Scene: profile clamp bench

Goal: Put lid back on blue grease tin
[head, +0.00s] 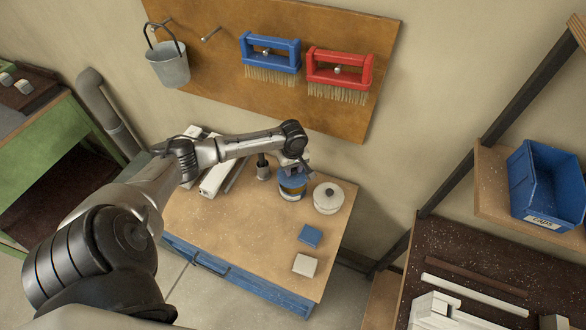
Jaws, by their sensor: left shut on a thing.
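The blue grease tin (292,190), with a yellowish band around it, stands upright near the back of the wooden bench top. My left gripper (294,172) is directly over the tin, pointing down and shut on the lid. The lid is small and mostly hidden by the fingers; I cannot tell whether it touches the tin's rim. A white tin (328,198) with a dark knob on its lid stands just right of the blue tin. My right gripper is not in view.
A blue square block (310,236) and a pale square block (305,265) lie on the bench (235,235) in front. A small grey holder (263,172) and pale profiles (217,178) are left of the tin. The bench's middle is clear.

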